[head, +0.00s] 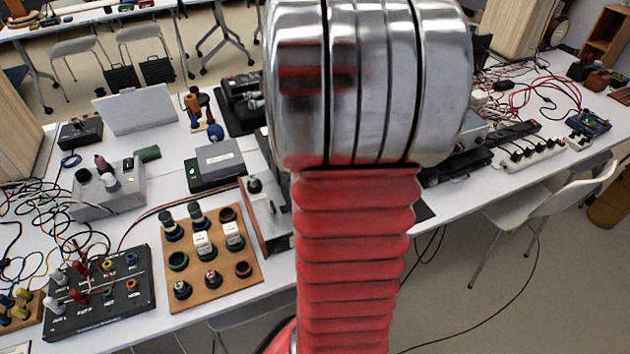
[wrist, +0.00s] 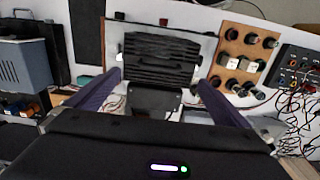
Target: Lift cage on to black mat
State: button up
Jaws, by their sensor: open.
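In the wrist view, my gripper (wrist: 157,80) is open, with one dark purple finger on each side. A black slatted thing, which may be the cage (wrist: 158,58), stands beyond and between the fingers on a light framed board. I cannot tell whether a finger touches it. A flat black strip, which looks like the black mat (wrist: 87,32), lies left of the board. In the head view, a corner of that mat (head: 423,212) shows right of my arm. My arm hides the gripper and the slatted thing there.
A wooden peg board (head: 213,282) lies beside the framed board, with a black socket panel (head: 100,300) and loose cables further left. In the wrist view, a grey box (wrist: 22,62) stands left of the mat. A white chair (head: 545,205) is at the table's right side.

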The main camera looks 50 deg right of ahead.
jog(key=shift+f, duration=1.95)
jog(key=shift+w+f, duration=0.15)
jog(key=shift+f, duration=2.45)
jog(key=shift+c, duration=0.3)
jog(key=c, duration=1.7)
